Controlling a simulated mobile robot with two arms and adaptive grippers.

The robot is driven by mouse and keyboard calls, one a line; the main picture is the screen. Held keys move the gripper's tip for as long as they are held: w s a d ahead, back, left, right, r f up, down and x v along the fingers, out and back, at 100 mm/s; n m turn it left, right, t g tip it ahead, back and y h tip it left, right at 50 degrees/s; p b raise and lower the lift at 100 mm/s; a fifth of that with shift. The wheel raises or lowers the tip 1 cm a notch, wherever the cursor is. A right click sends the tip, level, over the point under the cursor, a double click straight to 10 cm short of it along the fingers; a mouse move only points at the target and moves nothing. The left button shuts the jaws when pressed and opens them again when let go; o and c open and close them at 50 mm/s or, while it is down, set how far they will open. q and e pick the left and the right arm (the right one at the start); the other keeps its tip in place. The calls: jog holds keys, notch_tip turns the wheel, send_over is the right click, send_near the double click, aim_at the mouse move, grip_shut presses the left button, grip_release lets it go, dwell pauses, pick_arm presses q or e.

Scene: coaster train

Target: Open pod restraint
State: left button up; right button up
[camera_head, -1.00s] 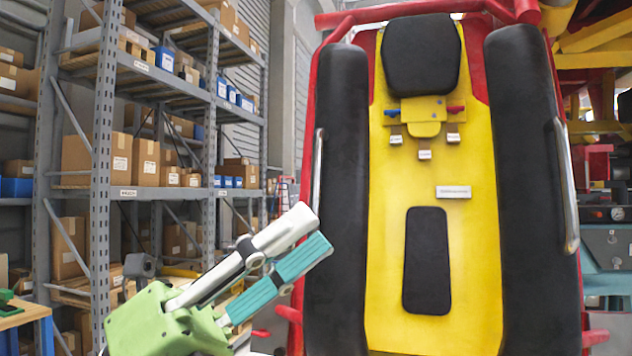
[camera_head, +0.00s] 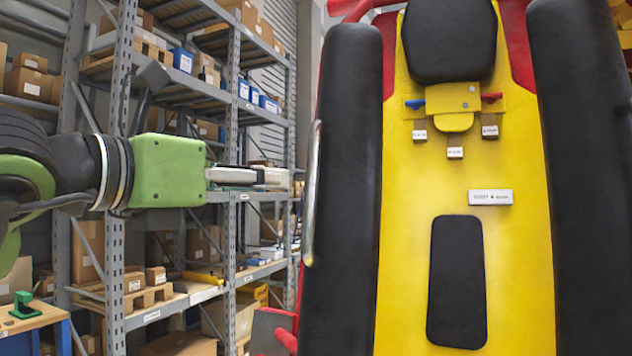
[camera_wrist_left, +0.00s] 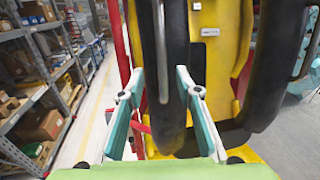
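The pod restraint shows as two long black padded bars, left (camera_head: 345,200) and right (camera_head: 590,170), over a yellow seat back (camera_head: 405,250). A metal handle (camera_head: 312,190) runs along the outer side of the left bar. My green left gripper (camera_head: 288,178) is level and points right, its tips close to this handle; contact cannot be told. In the left wrist view, the teal fingers (camera_wrist_left: 155,88) are spread apart, and the handle (camera_wrist_left: 161,50) and black bar (camera_wrist_left: 178,50) appear ahead between them. The gripper is open. My right gripper is not in view.
Grey shelving (camera_head: 230,110) with boxes stands behind my left arm. A black headrest (camera_head: 450,40), a yellow bracket with blue and red levers (camera_head: 455,104), and small white labels sit on the seat back. The wrist view shows open floor (camera_wrist_left: 92,125) left of the pod.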

aim_at(308, 184)
pick_arm(q)
jog(key=p+x, duration=0.2)
jog(key=x, duration=0.4)
jog(key=shift+d+r, duration=0.1)
jog(key=p+x, duration=0.2)
jog(key=x, duration=0.3)
jog(key=shift+w+d, duration=0.1)
jog(key=shift+w, duration=0.05)
jog(key=shift+w+d, duration=0.1)
jog(key=shift+w, duration=0.15)
jog(key=shift+w+d+f, duration=0.15)
jog(key=shift+w+f, duration=0.1)
jog(key=shift+f, duration=0.05)
jog(key=shift+s+r, duration=0.1)
grip_shut()
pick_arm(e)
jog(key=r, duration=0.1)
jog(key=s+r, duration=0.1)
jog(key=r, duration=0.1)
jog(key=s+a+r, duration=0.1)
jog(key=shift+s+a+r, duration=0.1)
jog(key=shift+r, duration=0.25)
